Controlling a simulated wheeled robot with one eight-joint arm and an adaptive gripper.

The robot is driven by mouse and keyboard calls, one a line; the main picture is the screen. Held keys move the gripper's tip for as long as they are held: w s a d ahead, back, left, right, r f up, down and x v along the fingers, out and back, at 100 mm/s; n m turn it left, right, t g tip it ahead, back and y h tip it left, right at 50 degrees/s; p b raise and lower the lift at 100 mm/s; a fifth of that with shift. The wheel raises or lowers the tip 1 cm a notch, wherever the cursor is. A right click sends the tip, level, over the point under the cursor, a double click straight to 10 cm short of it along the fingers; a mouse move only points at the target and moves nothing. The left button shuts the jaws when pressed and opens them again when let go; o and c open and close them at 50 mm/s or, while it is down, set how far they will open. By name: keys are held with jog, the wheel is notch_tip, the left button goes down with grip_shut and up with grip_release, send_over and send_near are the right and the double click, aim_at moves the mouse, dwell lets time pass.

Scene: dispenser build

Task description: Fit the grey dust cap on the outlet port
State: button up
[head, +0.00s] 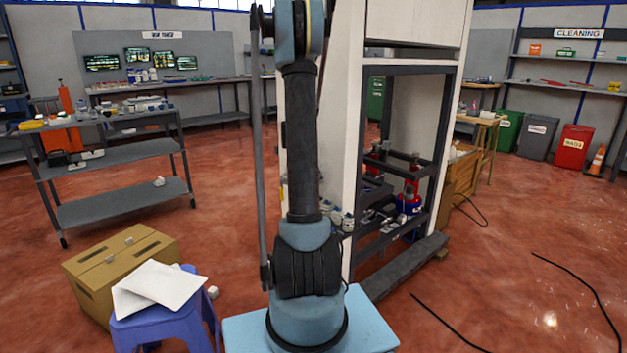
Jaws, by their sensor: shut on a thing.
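My gripper is not in this view. My arm rises from its base in the middle foreground and its upper end leaves the picture at the top. A tall white cabinet (407,20) with an open dark frame stands behind the arm. Inside it, low down, are red and blue parts (411,199) and small metal pieces. I cannot make out the outlet port or the grey dust cap; my arm covers part of the cabinet's left side.
A blue stool (165,330) with white sheets (160,287) and a cardboard box (116,265) stand at the lower left. A grey shelf table (118,153) is farther left. Black cables (450,325) lie on the red floor at the right, which is otherwise mostly clear.

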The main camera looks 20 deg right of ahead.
jog(key=shift+f, duration=0.4)
dwell(0.5)
jog(key=o, duration=0.8)
jog(key=shift+o, duration=0.8)
jog(key=shift+o, duration=1.1)
jog(key=shift+r, duration=3)
